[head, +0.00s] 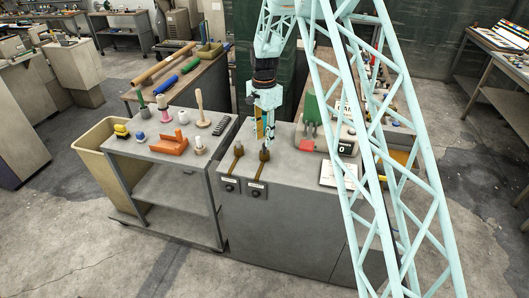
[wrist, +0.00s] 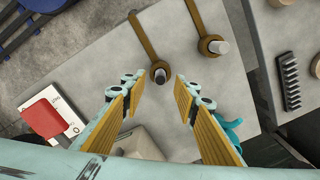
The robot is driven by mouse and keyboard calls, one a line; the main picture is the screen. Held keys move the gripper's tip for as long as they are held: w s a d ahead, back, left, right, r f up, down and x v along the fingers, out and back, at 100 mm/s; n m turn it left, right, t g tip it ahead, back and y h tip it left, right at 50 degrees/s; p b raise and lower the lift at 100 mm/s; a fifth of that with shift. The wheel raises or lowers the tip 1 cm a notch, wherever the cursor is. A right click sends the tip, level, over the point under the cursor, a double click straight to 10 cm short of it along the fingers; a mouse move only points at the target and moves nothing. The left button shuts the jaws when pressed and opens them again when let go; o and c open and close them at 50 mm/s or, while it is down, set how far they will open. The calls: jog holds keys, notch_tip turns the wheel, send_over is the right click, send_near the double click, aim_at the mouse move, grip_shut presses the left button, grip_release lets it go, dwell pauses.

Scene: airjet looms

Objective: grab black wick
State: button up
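Two brown ring-ended pieces lie on the grey cabinet top, each with a long flat strip and a short dark, pale-tipped peg in its ring. The nearer ring (wrist: 160,66) has a dark peg (wrist: 160,77) that may be the black wick; I cannot tell for sure. This piece also shows in the head view (head: 264,156). The other ring (wrist: 205,44) is up and right in the wrist view, and left in the head view (head: 237,151). My gripper (wrist: 157,84) is open, yellow-padded and empty; its fingertips lie either side of the nearer peg. In the head view my gripper (head: 266,136) is just above that piece.
A grey trolley (head: 166,149) stands left of the cabinet, carrying an orange tool (head: 169,145), several handled tools and a black ribbed strip (head: 221,126). A green device (head: 312,109) stands right of my gripper.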

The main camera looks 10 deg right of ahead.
aim_at(264, 146)
jog(key=shift+f, duration=0.25)
jog(key=shift+w+d+f, duration=0.1)
jog(key=shift+f, duration=2.5)
jog(key=c, duration=0.8)
